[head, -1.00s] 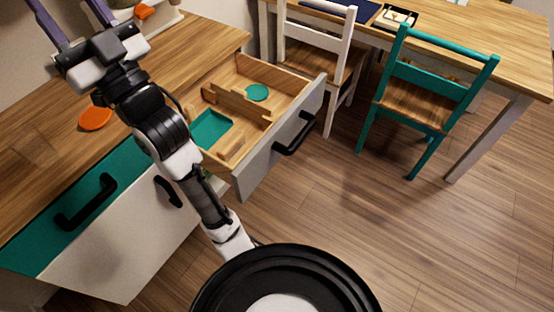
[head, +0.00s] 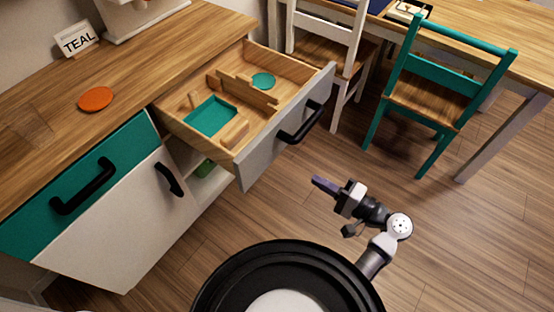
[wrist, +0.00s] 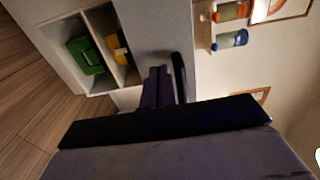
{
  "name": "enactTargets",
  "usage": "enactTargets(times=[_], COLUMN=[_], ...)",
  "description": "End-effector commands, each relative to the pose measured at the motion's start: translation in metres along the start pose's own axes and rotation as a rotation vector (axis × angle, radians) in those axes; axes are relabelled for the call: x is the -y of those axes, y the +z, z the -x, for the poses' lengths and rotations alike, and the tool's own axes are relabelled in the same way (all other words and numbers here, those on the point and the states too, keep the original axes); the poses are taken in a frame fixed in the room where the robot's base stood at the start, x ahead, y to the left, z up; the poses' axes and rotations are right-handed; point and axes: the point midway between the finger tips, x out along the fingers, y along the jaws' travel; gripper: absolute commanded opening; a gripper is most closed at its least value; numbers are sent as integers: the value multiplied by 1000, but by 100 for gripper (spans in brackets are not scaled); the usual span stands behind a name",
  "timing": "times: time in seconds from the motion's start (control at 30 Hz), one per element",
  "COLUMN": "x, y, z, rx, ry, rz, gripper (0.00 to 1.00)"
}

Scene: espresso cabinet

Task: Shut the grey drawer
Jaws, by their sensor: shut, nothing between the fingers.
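The grey drawer (head: 262,152) stands pulled out of the cabinet in the head view, with a black bar handle (head: 302,122) on its front. Inside are a teal tray (head: 211,117), a round teal disc (head: 263,80) and wooden dividers. My gripper (head: 318,182) is shut and empty. It is in front of the drawer, over the floor, lower in the picture than the handle, with a visible gap in the head view. In the wrist view my shut fingers (wrist: 158,85) point toward a dark handle-like bar (wrist: 179,75); whether they touch it I cannot tell.
The teal drawer (head: 75,190) and the white door (head: 130,225) are closed on the left. A white chair (head: 325,50) and a teal chair (head: 435,90) stand right. Open floor lies between.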

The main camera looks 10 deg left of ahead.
Motion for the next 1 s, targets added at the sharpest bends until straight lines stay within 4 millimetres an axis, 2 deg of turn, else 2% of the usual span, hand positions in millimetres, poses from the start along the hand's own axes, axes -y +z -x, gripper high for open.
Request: enactTargets(times=[0.17, 0.5, 0.7, 0.83, 1.0], x=[2, 3, 3, 2, 0], y=[2, 2, 2, 2, 1], z=[-16, -88, -121, -134, -139], rx=[7, 9, 7, 5, 3], ry=[-1, -1, 0, 0, 0], rz=[-7, -6, -5, -4, -4], gripper=[0, 0, 0, 0, 0])
